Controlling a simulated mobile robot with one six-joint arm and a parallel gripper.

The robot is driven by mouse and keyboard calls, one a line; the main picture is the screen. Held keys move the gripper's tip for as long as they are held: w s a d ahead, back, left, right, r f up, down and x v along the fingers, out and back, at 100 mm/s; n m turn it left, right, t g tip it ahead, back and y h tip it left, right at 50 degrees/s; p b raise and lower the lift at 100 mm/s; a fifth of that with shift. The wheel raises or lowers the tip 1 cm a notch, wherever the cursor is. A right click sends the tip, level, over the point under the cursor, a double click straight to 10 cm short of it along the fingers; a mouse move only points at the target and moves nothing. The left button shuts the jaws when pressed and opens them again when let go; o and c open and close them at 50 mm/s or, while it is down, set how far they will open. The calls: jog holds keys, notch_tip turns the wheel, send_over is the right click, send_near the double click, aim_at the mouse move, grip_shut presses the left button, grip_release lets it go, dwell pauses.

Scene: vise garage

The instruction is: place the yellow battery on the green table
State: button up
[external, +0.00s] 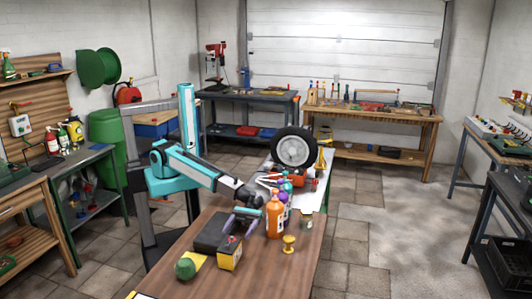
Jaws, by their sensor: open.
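The yellow battery (230,255), a small yellow and dark box with red on top, stands on the brown wooden table in front. My gripper (241,220) is open, reaching down just above and behind the battery. I cannot tell whether its fingers touch the battery. A table with green legs and a dark top (98,156) stands at the left, with bottles and small items on it; it looks like the green table.
On the brown table (285,275), a black box (211,232), a green and yellow item (188,266), an orange bottle (274,215) and a yellow spool-shaped item (289,244) crowd around the battery. A wheel (295,148) stands behind. Floor at right is clear.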

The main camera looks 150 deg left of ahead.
jog(key=o, duration=0.8)
